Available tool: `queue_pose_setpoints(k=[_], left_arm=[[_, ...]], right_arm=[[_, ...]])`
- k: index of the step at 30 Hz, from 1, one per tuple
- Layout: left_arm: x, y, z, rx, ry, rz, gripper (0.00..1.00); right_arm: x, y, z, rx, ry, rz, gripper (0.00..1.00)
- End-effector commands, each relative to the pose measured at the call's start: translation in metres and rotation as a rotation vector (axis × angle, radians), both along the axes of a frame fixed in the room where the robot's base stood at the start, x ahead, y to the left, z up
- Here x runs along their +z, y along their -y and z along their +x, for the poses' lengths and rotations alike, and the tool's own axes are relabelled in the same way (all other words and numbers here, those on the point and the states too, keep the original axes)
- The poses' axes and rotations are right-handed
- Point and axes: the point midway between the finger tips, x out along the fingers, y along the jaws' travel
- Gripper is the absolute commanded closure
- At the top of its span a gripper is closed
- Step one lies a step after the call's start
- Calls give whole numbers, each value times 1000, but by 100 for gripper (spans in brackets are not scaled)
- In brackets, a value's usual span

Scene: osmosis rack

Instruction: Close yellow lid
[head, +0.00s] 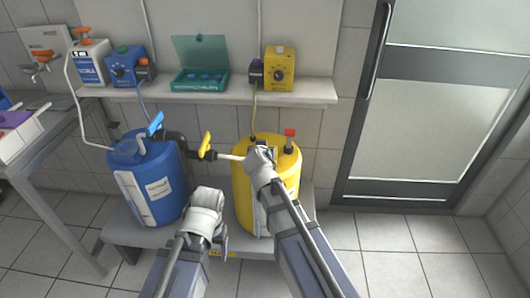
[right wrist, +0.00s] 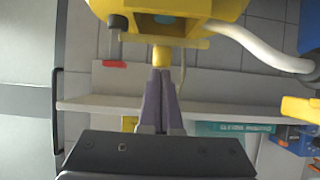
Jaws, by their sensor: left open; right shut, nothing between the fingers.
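The yellow canister (head: 243,185) stands on a low bench, and its top shows in the right wrist view (right wrist: 190,8). In that view, turned upside down, a small yellow piece (right wrist: 162,55), perhaps the lid, sticks out from the canister's top. The tips of my right gripper (right wrist: 160,72) are shut and empty, right at this piece; I cannot tell whether they touch it. In the head view my right wrist covers this part of the canister top. My left gripper (head: 222,241) is open and empty, low in front of the gap between the canisters.
A blue canister (head: 152,185) stands left on the bench (head: 145,235). A yellow-handled valve (head: 205,146) and pipe lie between canisters. A red cap (head: 290,133) tops the yellow one. The shelf (head: 220,91) above holds a teal case (head: 200,78) and a yellow pump (head: 280,68).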

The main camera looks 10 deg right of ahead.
Motion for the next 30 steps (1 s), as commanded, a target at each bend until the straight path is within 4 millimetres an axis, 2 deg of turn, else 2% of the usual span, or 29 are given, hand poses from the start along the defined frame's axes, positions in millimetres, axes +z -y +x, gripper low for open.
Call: queue_pose_setpoints(k=[15,30], left_arm=[[-19,0,0,0,0,0,25],[-23,0,0,0,0,0,25]], right_arm=[[-19,-3,-10,1,3,-1,100],[-24,-4,-14,-3,-4,2,100]])
